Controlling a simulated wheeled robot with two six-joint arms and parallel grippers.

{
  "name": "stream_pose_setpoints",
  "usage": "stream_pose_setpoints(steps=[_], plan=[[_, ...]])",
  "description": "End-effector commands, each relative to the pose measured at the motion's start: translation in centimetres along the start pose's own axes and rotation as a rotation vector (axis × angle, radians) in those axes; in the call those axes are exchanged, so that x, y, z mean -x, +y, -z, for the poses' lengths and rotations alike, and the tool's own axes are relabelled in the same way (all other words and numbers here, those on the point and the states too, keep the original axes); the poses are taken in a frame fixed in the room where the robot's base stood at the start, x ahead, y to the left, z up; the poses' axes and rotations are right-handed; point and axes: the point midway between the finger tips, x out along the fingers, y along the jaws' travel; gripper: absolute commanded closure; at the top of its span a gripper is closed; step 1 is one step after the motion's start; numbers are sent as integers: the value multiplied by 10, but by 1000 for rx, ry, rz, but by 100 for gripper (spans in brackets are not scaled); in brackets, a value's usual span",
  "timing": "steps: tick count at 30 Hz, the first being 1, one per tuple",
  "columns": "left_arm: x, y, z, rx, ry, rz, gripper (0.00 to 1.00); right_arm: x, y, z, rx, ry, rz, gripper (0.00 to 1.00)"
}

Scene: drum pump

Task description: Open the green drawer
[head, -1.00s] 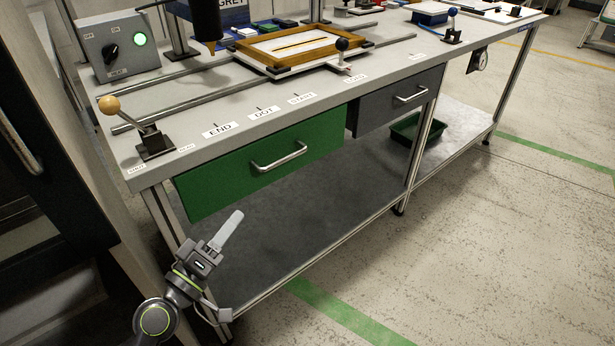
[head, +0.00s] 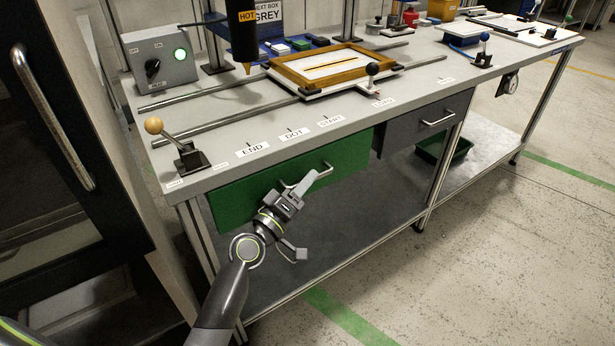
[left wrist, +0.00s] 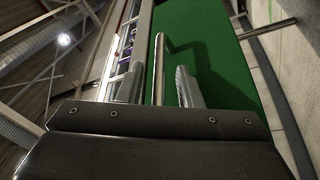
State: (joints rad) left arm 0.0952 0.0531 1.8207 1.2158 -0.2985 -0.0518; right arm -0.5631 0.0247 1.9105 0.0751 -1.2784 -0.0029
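The green drawer (head: 240,195) hangs under the left part of the bench and looks closed; its front also fills the middle of the left wrist view (left wrist: 215,60). Its silver bar handle (head: 325,169) is partly hidden behind my left gripper (head: 302,184) in the head view. In the left wrist view, the handle (left wrist: 158,65) runs between the two spread fingers of my left gripper (left wrist: 156,88), with space on both sides of it. The gripper is open and no clear contact shows. My right gripper is out of view.
A grey drawer (head: 430,122) with its own handle is to the right. A lever with a wooden ball (head: 153,126) stands on the bench's near left corner. A green bin (head: 443,150) sits on the lower shelf. The floor in front is clear.

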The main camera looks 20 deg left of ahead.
Motion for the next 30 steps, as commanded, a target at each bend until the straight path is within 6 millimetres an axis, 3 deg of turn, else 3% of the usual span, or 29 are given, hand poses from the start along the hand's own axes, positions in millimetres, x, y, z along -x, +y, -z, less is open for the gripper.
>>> stream_pose_setpoints(steps=[4,13,21,30], plan=[[-10,0,0,0,0,0,67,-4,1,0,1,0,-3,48],[-12,0,0,-1,0,0,67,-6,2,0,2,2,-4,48],[-11,0,0,-1,0,0,100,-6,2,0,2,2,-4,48],[-11,0,0,-1,0,0,100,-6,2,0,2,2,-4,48]])
